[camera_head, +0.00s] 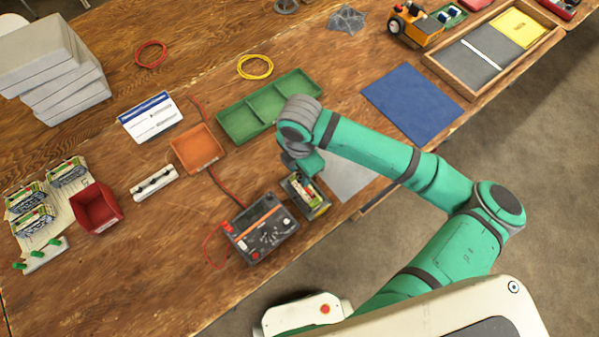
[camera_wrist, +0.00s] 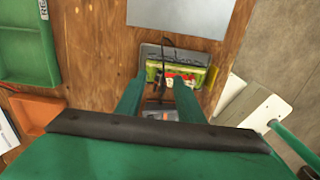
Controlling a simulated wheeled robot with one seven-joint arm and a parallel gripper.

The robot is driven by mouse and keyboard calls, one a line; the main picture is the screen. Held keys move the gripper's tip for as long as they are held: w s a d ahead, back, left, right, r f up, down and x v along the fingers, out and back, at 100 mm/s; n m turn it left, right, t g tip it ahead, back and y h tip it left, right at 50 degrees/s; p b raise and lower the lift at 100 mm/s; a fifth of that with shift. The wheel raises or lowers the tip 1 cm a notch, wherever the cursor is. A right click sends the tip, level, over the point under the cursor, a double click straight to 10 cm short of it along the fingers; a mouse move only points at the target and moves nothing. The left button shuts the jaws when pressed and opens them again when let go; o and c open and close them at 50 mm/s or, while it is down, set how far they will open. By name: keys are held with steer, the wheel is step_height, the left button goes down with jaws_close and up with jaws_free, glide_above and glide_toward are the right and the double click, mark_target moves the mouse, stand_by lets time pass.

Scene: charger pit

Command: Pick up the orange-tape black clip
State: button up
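My gripper (camera_wrist: 158,92) has its two green fingers apart in the wrist view, with a gap between them. In the head view, my gripper (camera_head: 306,168) hangs over a green-labelled battery pack (camera_head: 307,197). That pack also shows in the wrist view (camera_wrist: 196,77), just beyond the fingertips, with small red and white parts on its near side. A thin dark cable or strip (camera_wrist: 163,66) runs over the pack towards the finger gap. I cannot make out a black clip with orange tape for certain; it is too small or hidden by the gripper.
A dark charger box (camera_head: 262,226) with red and dark wires stands left of the pack. An orange tray (camera_head: 197,149), a green divided tray (camera_head: 235,123) and a red bin (camera_head: 96,208) lie further left. The table's front edge is close by.

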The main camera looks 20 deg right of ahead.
steer(key=shift+f, duration=0.1)
steer(key=shift+c, duration=0.3)
jaws_close()
